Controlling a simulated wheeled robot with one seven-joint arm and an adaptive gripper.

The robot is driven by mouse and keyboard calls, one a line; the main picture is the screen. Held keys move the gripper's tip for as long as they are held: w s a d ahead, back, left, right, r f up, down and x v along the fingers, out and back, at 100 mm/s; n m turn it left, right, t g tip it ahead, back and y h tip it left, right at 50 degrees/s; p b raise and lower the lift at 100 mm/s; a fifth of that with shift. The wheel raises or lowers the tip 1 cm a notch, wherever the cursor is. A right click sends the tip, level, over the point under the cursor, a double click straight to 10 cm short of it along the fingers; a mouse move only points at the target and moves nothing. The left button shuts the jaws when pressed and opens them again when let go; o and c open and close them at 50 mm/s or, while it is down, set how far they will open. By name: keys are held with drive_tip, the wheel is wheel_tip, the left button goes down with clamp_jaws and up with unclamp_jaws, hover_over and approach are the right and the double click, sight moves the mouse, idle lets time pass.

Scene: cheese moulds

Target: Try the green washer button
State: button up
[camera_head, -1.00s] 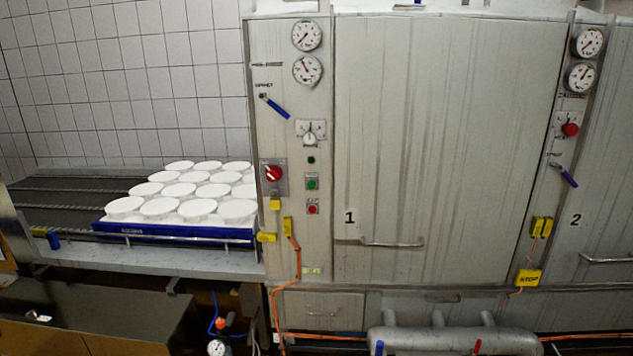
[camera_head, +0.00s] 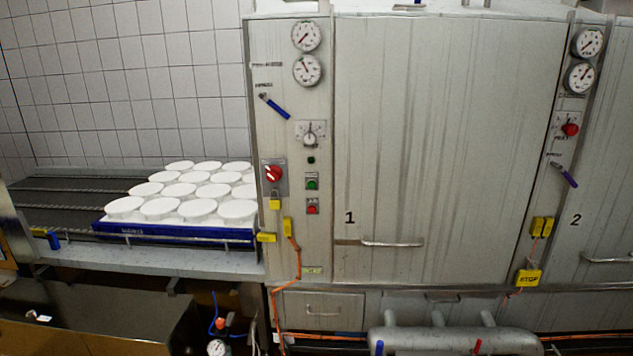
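A green button (camera_head: 312,182) sits in a small grey housing on the narrow control panel (camera_head: 290,130) left of the door marked 1. A red button (camera_head: 312,206) is just below it, and a smaller dark green button or lamp (camera_head: 311,160) is just above it. A large red rotary switch (camera_head: 273,174) is to their left. My gripper is not seen in this view, and nothing covers the buttons.
Gauges and a blue-handled lever (camera_head: 274,106) are higher on the panel. A blue tray (camera_head: 175,231) of white round moulds stands on the conveyor at left. Yellow boxes (camera_head: 266,237) and an orange cable (camera_head: 298,262) are near the panel's lower part. A door handle (camera_head: 392,244) sticks out.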

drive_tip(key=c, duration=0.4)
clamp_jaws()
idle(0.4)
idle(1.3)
